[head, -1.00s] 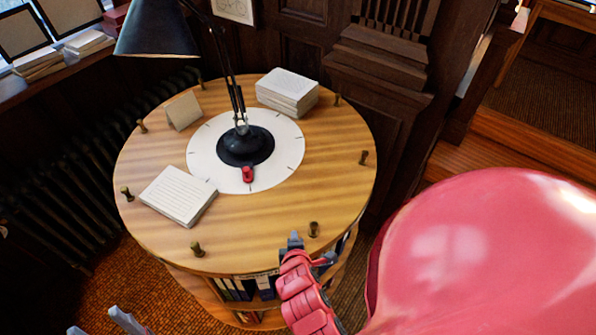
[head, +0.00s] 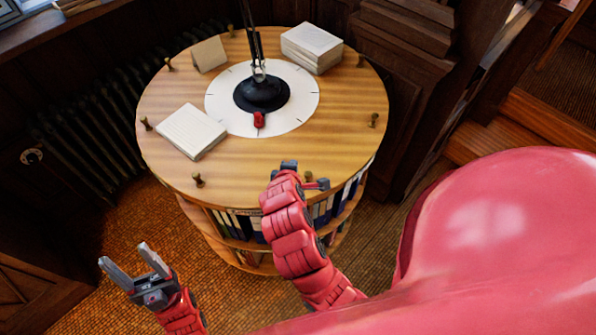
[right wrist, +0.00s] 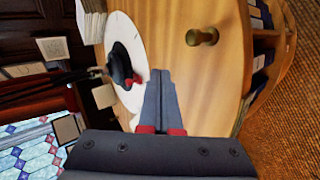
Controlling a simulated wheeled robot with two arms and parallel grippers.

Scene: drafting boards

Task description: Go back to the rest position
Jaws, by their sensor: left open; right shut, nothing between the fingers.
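My left gripper (head: 137,264) is open and empty at the lower left of the head view, over the carpet and apart from the round table (head: 180,95). My right gripper (head: 309,181) is at the table's near edge in the head view, seen mostly from behind. In the right wrist view my right gripper (right wrist: 160,78) shows its two fingers shut together, with nothing between them. The tabletop lies beyond the fingers there. I cannot tell how far above the top they are.
A black lamp base (head: 262,93) with a red part (head: 259,119) stands on a white disc (head: 300,108). Paper stacks (head: 191,131) (head: 311,46), a folded card (head: 208,54) and several brass pegs (head: 197,180) are on the table. Books (head: 243,223) fill the shelf below. Carpet (head: 110,225) is clear at left.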

